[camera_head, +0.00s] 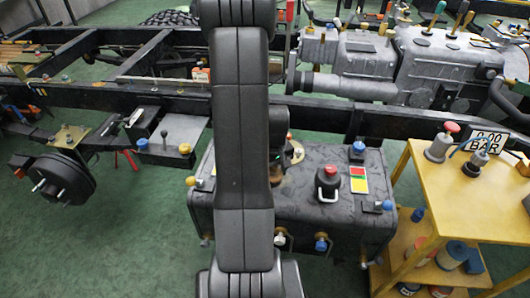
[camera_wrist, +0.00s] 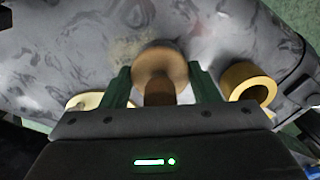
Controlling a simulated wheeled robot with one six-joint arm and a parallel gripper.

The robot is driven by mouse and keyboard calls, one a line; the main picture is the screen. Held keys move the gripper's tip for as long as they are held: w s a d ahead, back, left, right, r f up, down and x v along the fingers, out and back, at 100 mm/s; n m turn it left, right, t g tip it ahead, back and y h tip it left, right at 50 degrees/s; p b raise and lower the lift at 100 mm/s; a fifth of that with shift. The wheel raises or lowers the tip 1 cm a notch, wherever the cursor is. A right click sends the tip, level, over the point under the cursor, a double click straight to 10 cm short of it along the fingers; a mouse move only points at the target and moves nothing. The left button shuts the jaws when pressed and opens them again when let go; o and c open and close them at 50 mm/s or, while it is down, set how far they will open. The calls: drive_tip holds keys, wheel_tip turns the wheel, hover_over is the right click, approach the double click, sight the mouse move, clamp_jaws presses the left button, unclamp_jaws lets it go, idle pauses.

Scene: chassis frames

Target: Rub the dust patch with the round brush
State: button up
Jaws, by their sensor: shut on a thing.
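My gripper (camera_wrist: 158,78) is shut on the round brush (camera_wrist: 160,62), its green fingers on either side. The brush has a brown round head and a darker brown handle pointing back toward my wrist. A faint tan, speckled area, which looks like the dust patch (camera_wrist: 128,44), shows just beyond and left of the brush head on the grey tank top (camera_wrist: 60,60). I cannot tell whether the brush touches the surface. In the head view my arm hides most of the gripper, and the dust patch cannot be made out behind it. The dark tank (camera_head: 320,255) stands below my arm.
A yellow ring-shaped fitting (camera_wrist: 250,84) is close right of my gripper, and a pale yellow round part (camera_wrist: 88,101) close left. A red-topped black knob (camera_head: 328,180) and a blue knob (camera_head: 357,148) stand on the tank. A yellow cart (camera_head: 470,190) is at the right.

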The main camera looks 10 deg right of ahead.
drive_tip(key=shift+w+a, duration=0.15)
drive_tip(key=shift+a, duration=0.2)
wheel_tip(320, 180, up, 4)
drive_tip(key=shift+f+p, duration=0.1)
drive_tip(key=shift+p, duration=0.95)
drive_tip(key=shift+r+p, duration=1.75)
drive_tip(key=shift+r, duration=0.55)
